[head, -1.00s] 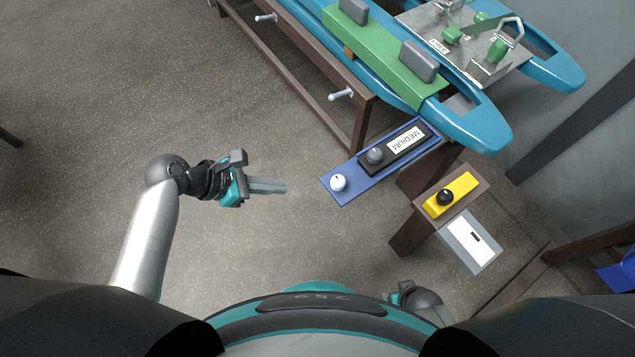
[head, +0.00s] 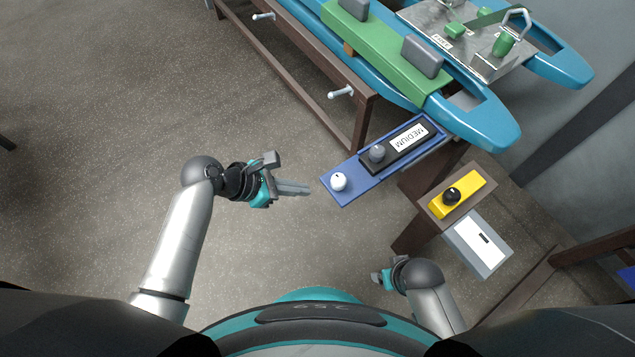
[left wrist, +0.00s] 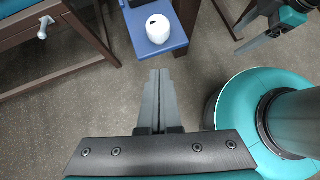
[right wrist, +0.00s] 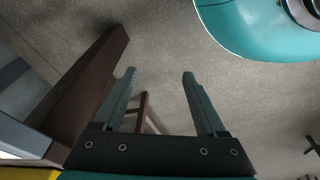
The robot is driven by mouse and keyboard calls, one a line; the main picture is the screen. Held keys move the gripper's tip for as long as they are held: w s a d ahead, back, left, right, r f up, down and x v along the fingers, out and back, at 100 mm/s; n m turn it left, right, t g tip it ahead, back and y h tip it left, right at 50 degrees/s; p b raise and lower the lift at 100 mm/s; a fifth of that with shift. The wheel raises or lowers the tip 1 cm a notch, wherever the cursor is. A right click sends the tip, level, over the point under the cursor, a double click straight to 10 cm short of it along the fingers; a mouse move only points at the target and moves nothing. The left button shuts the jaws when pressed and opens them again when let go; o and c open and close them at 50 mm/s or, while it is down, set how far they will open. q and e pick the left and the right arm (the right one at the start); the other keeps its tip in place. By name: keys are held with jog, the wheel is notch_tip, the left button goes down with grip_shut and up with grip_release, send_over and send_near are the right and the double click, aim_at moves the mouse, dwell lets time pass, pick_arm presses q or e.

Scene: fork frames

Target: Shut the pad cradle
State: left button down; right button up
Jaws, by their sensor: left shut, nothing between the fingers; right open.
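A long blue tray (head: 357,188), which looks like the pad cradle, sticks out from the end of the bench. A white round knob (head: 339,182) stands at its outer end. A black insert with a grey knob (head: 377,153) and a MEDIUM label lies in it. My left gripper (head: 307,189) is shut and empty, just left of the tray's outer end and apart from it. In the left wrist view the white knob (left wrist: 158,29) is beyond the fingertips. My right gripper (head: 377,279) is open and empty, below the tray in the head view; its fingers frame floor in the right wrist view.
A yellow block with a black knob (head: 452,196) and a grey-white box (head: 480,243) sit on a brown stand right of the tray. The bench carries a green beam (head: 385,60) and blue rails. Pegs (head: 340,92) stick out from its side.

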aim_at(331, 185)
pick_arm(q)
jog(key=d, duration=0.1)
jog(key=w+d+b, duration=0.1)
jog(key=d, duration=0.2)
jog(key=shift+w+f+b, duration=0.2)
jog(key=shift+w+b, duration=0.05)
jog(key=shift+b, duration=0.15)
pick_arm(e)
jog(key=shift+t, duration=0.3)
jog(key=r, duration=0.1)
jog(key=w+r, duration=0.2)
jog(key=r, duration=0.1)
jog(key=shift+w+a, duration=0.1)
jog(key=shift+a, duration=0.2)
pick_arm(q)
jog(key=shift+d+r, duration=0.1)
